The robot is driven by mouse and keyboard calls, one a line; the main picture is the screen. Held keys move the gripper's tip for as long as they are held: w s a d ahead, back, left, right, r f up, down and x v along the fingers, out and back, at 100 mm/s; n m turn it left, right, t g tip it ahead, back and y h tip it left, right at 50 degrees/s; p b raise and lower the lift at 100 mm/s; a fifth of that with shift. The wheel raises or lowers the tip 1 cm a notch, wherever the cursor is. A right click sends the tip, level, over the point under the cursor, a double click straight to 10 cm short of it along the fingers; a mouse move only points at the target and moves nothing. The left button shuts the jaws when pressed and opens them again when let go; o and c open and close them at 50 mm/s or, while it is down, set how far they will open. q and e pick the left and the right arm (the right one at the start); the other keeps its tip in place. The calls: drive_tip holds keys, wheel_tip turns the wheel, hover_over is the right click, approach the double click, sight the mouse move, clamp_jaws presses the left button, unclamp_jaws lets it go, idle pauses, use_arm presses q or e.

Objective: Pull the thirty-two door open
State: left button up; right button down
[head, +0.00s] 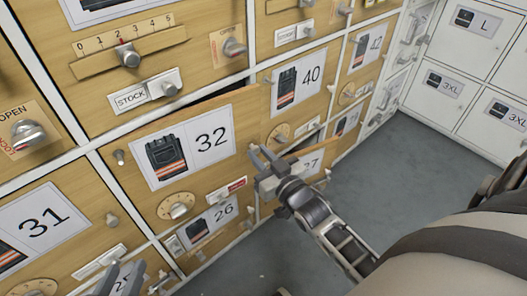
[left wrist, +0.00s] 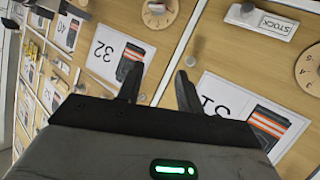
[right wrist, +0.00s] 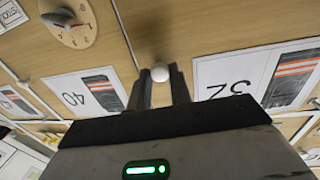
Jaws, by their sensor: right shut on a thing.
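The thirty-two door (head: 212,178) is a wooden door with a white "32" plate picturing a dark vest with orange stripes. A dark gap shows along its top edge, so it stands slightly ajar. My right gripper (head: 262,160) is at the door's right edge. In the right wrist view its fingers are shut on a round pale knob (right wrist: 160,72) beside the upside-down "32" plate (right wrist: 245,82). My left gripper (head: 118,280) is low at the left in the head view, below the door. In the left wrist view (left wrist: 158,88) its fingers are apart and empty, facing the doors.
Doors 31 (head: 92,205), 40 (head: 318,100) and 26 (head: 205,238) surround it, with dials, knobs and labels. A slider scale (head: 129,57) and a STOCK label (head: 131,98) are above. White lockers (head: 455,60) stand at the right. The grey floor (head: 375,170) in front is clear.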

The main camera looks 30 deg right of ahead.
drive_tip(key=c, duration=1.3)
unclamp_jaws()
drive_tip(key=shift+s, duration=0.25)
use_arm(q)
drive_tip(key=shift+a+f+g+y+p, duration=0.25)
drive_tip(key=shift+f+g+p, duration=0.15)
drive_tip(key=shift+f+p, duration=0.35)
drive_tip(key=shift+a+f+g+y+p, duration=0.25)
drive_tip(key=shift+f+g+p, duration=0.2)
drive_tip(key=shift+p, duration=0.5)
use_arm(e)
drive_tip(key=shift+s+d, duration=0.2)
drive_tip(key=shift+s, duration=7.55)
